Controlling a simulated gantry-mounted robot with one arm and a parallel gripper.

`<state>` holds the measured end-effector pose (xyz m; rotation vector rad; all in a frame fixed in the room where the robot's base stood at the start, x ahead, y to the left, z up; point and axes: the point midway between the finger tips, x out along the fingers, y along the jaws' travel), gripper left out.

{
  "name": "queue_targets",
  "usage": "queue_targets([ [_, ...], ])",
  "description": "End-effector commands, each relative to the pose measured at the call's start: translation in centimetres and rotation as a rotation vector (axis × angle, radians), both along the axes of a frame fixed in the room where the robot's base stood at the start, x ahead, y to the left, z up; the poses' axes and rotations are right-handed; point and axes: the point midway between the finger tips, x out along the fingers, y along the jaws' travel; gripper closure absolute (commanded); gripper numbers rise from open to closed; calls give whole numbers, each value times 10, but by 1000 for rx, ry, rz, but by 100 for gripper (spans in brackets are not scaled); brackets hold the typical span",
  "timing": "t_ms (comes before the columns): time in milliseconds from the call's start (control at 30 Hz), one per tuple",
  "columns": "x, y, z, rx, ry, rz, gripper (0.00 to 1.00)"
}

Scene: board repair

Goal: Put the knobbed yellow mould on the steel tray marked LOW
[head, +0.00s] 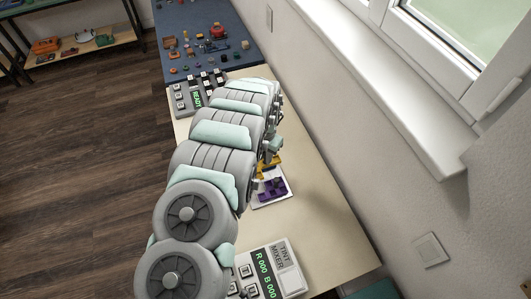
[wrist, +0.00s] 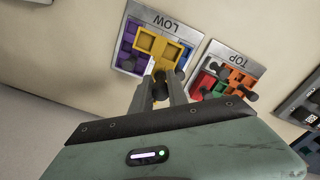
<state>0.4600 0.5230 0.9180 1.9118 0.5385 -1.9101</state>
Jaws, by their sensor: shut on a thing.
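The yellow mould (wrist: 158,46) is in my gripper (wrist: 160,84), which is shut on its dark knob. In the wrist view the mould overlaps the steel tray marked LOW (wrist: 188,34); I cannot tell whether it touches the tray or is held just above it. Purple pieces (wrist: 126,42) lie in that tray, partly behind the yellow mould. In the head view the yellow mould (head: 268,163) shows beside my arm, near the tray's far edge with purple pieces (head: 272,188); my arm hides most of the gripper.
A tray marked TOP (wrist: 238,58) stands beside the LOW tray, holding red, orange and green pieces with dark knobs. A tint mixer panel (head: 270,268) is at the near end of the bench. A blue mat (head: 195,20) with small parts lies at the far end.

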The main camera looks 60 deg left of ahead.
Motion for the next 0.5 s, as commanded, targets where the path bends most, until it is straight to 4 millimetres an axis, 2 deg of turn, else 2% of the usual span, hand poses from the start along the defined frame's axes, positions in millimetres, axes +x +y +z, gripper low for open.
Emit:
queue_targets([
  [267, 0, 0, -18, 1, 1, -1, 100],
  [500, -1, -1, -48, -3, 3, -2, 100],
])
